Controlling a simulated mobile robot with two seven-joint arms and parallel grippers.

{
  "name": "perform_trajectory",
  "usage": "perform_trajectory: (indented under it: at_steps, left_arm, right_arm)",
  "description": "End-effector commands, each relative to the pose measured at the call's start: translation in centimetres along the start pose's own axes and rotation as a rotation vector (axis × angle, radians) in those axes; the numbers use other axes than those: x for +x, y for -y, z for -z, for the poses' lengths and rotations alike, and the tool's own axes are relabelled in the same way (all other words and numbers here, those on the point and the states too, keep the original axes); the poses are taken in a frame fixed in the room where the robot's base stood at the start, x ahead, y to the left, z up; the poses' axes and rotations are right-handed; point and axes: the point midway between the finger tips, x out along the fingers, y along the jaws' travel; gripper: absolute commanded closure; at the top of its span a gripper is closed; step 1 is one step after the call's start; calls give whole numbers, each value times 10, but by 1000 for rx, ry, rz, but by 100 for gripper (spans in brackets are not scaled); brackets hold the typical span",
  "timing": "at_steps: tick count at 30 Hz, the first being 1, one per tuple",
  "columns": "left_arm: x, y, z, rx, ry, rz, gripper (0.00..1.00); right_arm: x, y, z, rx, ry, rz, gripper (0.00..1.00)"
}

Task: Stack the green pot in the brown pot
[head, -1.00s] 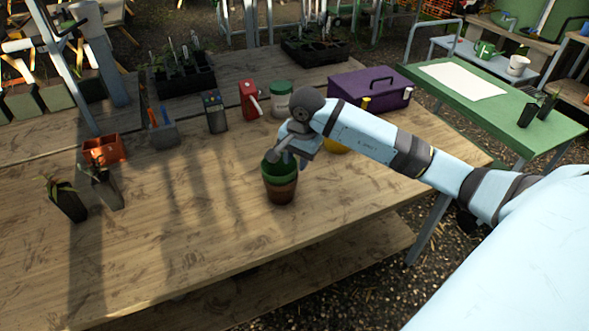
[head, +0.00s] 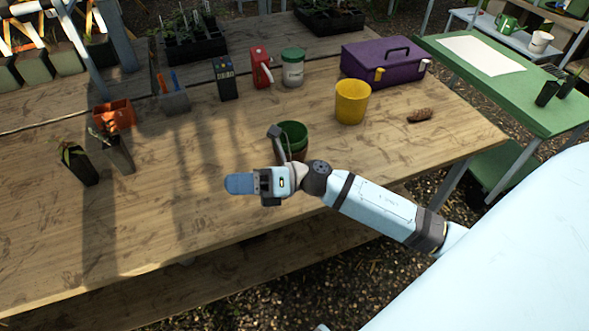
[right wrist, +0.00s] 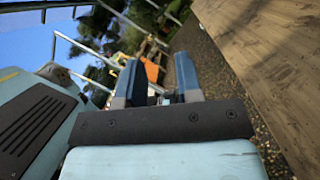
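The green pot (head: 294,130) sits upright in the brown pot (head: 299,155) on the wooden table, its green rim standing above the brown one. The lower part of the brown pot is hidden behind my right wrist. My right gripper (head: 238,183) is in front and to the left of the pots in the head view, clear of them, with its fingers pointing left. In the right wrist view the two blue fingers (right wrist: 158,78) are apart with nothing between them. My left gripper is not in view.
A yellow pot (head: 352,102), a brown cone-like object (head: 419,115) and a purple toolbox (head: 384,62) are at the right. A white jar (head: 293,68) and red can (head: 261,67) stand behind. Orange pot (head: 114,115) and seedling pots (head: 78,164) are left. The table's front left is clear.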

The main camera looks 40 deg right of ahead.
Motion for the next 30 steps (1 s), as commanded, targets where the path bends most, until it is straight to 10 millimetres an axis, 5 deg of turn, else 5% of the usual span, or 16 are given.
perform_trajectory:
  at_steps: [5,9,12,15,18,30]
  left_arm:
    - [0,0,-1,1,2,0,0]
    - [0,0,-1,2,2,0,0]
    - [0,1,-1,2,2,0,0]
    - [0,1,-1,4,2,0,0]
    - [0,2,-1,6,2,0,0]
    - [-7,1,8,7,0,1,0]
  right_arm:
    - [-43,48,43,963,655,124,68]
    - [-92,84,126,1631,1080,235,68]
    - [-113,90,183,1961,1292,299,68]
    - [-123,88,220,2152,1413,339,68]
    - [-127,86,235,2231,1464,357,68]
    - [-126,79,230,2237,1467,361,68]
